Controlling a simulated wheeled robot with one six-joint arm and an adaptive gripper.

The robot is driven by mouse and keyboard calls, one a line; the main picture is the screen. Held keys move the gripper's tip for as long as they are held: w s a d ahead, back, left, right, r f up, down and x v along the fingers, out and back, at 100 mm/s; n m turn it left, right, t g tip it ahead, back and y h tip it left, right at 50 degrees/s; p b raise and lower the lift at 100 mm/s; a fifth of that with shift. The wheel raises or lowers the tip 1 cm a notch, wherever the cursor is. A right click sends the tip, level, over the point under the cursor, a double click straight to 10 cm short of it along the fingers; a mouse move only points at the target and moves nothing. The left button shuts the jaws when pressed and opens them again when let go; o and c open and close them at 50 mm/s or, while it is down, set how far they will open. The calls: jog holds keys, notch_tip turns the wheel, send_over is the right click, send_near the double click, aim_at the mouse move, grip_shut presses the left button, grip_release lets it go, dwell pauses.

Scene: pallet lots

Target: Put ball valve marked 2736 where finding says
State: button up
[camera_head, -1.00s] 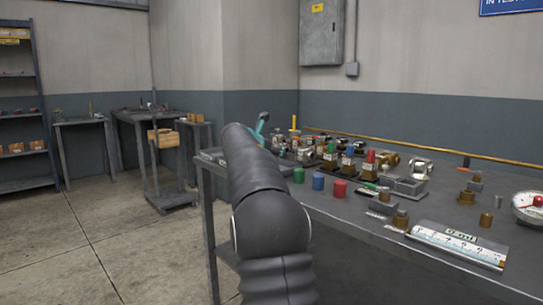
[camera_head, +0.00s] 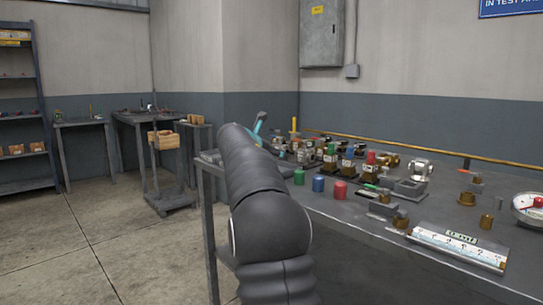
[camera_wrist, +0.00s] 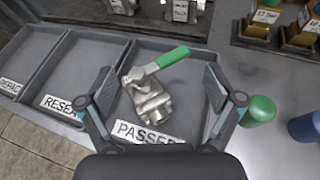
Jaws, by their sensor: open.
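A silver ball valve (camera_wrist: 152,100) with a green lever handle (camera_wrist: 172,58) lies in the tray compartment labelled PASSED (camera_wrist: 190,50) in the wrist view. No number on it can be read. My gripper (camera_wrist: 158,82) is open, with one finger on each side of the valve; I cannot tell whether they touch it. Compartments labelled RESEA… (camera_wrist: 88,62) and REPAC… (camera_wrist: 28,55) lie to the left, both looking empty; their labels are partly cut off or hidden.
A green cylinder (camera_wrist: 260,110) and a blue one (camera_wrist: 305,126) stand right of the tray. Tagged valves on brown bases (camera_wrist: 258,22) stand behind.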

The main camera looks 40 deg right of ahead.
jog(key=v, duration=1)
jog(key=shift+a+r, duration=0.15)
jog(key=shift+a, duration=0.15)
jog(key=shift+s, duration=0.15)
jog(key=s+a+f+m+y, duration=0.6)
jog(key=s+a+f+m, duration=0.5)
jog(key=s+a, duration=0.5)
jog(key=s+a+f+m+y, duration=0.6)
jog(key=s+a+f+m, duration=0.5)
jog(key=s+a+f, duration=0.4)
jog(key=s+a, duration=0.1)
jog(key=s, duration=0.4)
jog(key=shift+a+f, duration=0.3)
